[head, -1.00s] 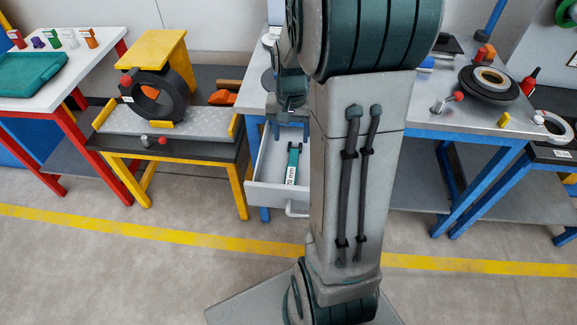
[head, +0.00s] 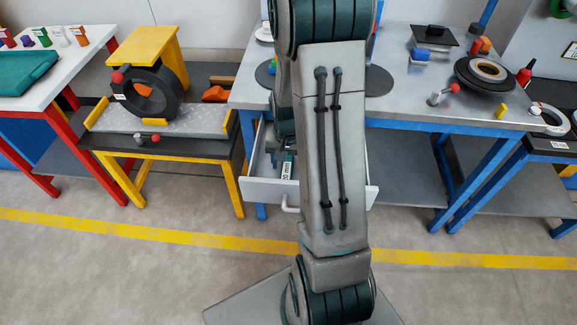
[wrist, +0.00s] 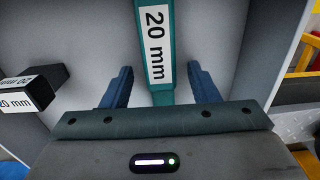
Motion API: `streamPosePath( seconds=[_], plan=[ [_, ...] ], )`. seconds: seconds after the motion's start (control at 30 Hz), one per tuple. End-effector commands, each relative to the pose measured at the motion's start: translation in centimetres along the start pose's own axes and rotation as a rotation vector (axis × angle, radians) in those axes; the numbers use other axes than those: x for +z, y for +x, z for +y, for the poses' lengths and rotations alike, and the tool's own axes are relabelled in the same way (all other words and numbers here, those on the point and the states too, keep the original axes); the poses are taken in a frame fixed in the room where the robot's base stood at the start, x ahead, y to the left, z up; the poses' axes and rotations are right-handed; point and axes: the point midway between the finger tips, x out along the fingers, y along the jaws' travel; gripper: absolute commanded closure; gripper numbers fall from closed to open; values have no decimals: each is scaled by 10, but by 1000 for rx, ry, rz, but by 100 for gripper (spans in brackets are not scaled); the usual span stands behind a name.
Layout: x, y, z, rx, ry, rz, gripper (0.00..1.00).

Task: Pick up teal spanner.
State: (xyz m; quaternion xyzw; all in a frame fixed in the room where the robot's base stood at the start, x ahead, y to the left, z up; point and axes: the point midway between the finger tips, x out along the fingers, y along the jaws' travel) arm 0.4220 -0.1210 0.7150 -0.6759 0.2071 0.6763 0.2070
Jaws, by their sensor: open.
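The teal spanner (wrist: 153,22) with a white "20 mm" label lies in the open drawer, its handle running down between my fingers in the wrist view. In the head view its labelled end (head: 287,168) shows in the drawer (head: 262,190), the rest hidden by my arm. My gripper (wrist: 158,85) is open, with one blue finger on each side of the handle and a gap on both sides. I cannot tell how far the fingertips are above the drawer floor.
A black block (wrist: 32,90) with "20 mm" labels sits left of the spanner in the drawer. The drawer walls stand close around my gripper. A grey-topped blue workbench (head: 405,95) is above the drawer, and a yellow stand (head: 165,150) with a black ring is to the left.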

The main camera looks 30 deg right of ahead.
Motion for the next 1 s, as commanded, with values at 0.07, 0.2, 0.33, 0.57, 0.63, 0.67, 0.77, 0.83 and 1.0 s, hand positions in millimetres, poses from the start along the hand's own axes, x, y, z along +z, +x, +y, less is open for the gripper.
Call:
streamPosePath(
  seconds=[0.07, 0.2, 0.33, 0.57, 0.63, 0.67, 0.77, 0.83, 1.0],
  plan=[
    [0, 4, 0, 0, 0, -2, 45],
    [0, 4, 0, 0, 0, 0, 45],
    [0, 4, 0, 0, 0, 0, 62],
    [0, 3, 0, 0, 0, 1, 100],
    [0, 3, 0, 0, 0, 1, 100],
    [0, 3, 0, 0, 0, 1, 100],
    [0, 3, 0, 0, 0, 1, 100],
    [-1, -1, 0, -1, 0, 3, 100],
    [-1, -28, -1, -2, 0, 7, 100]
  ],
)
